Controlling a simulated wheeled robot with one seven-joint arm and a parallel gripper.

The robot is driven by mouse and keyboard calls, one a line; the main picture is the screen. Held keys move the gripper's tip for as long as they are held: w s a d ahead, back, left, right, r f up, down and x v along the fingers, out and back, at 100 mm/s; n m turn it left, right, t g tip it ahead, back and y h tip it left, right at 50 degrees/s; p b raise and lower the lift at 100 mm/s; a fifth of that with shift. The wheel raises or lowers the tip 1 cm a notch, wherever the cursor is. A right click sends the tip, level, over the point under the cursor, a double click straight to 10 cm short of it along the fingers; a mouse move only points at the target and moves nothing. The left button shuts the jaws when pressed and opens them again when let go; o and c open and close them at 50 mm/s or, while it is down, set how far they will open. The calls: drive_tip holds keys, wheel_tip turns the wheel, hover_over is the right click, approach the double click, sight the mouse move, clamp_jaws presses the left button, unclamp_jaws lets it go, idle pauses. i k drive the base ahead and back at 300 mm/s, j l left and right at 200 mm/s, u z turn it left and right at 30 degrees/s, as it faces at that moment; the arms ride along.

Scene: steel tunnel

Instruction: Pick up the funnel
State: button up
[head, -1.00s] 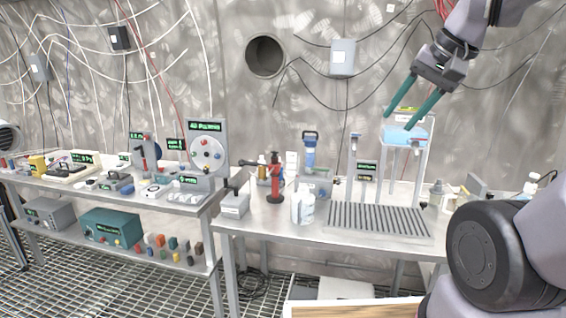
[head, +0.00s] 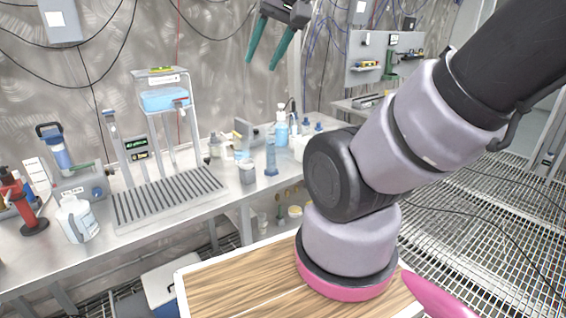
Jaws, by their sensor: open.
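I cannot make out a funnel clearly in the head view; small pieces on the bench are too small to tell, and my arm hides part of the right side. My gripper (head: 262,62) is at the top of the view, with two green fingers apart and pointing down. It is empty and appears above the steel bench (head: 190,222), in front of the wall.
Grated floor (head: 480,225) lies open at right.

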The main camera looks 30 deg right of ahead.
sight(246, 164)
drive_tip(key=z, duration=0.3)
drive_tip(key=u, duration=1.3)
drive_tip(key=z, duration=1.3)
drive_tip(key=i+z, duration=0.25)
drive_tip(key=i, duration=0.15)
drive_tip(key=i+j+z, duration=0.25)
drive_tip(key=i+l, duration=0.1)
drive_tip(key=i, duration=0.05)
